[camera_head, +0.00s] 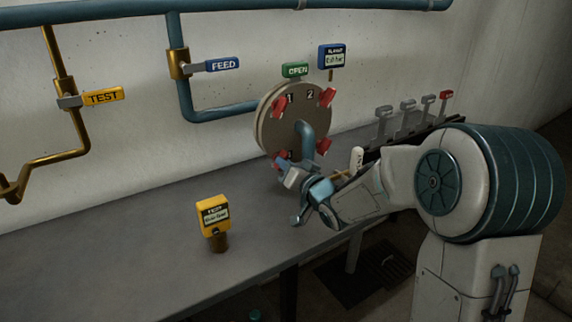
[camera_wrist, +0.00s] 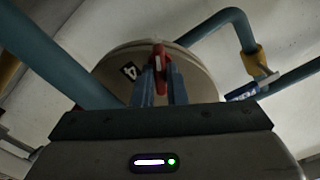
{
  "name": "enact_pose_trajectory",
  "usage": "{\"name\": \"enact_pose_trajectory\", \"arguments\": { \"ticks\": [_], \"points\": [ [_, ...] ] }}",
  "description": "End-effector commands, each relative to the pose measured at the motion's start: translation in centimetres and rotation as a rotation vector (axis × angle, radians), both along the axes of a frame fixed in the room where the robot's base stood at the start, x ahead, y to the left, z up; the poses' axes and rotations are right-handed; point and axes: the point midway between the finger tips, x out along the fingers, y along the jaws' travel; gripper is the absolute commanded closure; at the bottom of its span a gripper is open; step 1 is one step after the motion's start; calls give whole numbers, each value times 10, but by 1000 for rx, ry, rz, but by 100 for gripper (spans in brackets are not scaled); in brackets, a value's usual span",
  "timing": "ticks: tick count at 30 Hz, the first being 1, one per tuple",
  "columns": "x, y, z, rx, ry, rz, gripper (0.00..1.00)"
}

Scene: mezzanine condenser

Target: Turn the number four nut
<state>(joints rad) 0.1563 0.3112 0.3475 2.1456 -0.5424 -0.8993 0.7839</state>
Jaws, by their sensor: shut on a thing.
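The round flange plate (camera_head: 266,132) stands at the back of the bench, with red winged nuts around its face and a blue pipe entering its middle. In the wrist view a label reading 4 (camera_wrist: 129,71) sits on the plate (camera_wrist: 110,68), just left of a red nut (camera_wrist: 159,56). My gripper (camera_wrist: 162,82) is shut on this number four nut, one blue finger on each side of it. In the head view my gripper (camera_head: 284,165) reaches the plate's lower left and mostly hides the nut there.
A yellow test gauge (camera_head: 213,214) stands on the bench (camera_head: 130,240), left of my arm. A row of levers (camera_head: 408,112), one red-tipped, is at the right. FEED (camera_head: 222,65) and TEST (camera_head: 103,96) valve handles are on wall pipes. The left bench is clear.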

Motion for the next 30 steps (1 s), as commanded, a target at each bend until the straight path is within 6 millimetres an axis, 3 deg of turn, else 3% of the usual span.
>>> {"name": "enact_pose_trajectory", "arguments": {
  "ticks": [6, 7, 9, 20, 26, 30],
  "points": [
    [-1, 0, -2, 0, 5, 0, 100],
    [-1, 0, -2, 0, 6, 1, 80],
    [-1, 0, -2, -1, 5, 0, 66],
    [-4, -3, -1, -1, 2, -1, 66],
    [-30, -21, 0, -3, 0, -3, 66],
    [-58, -40, 0, -3, 1, -4, 66]
  ]
}}
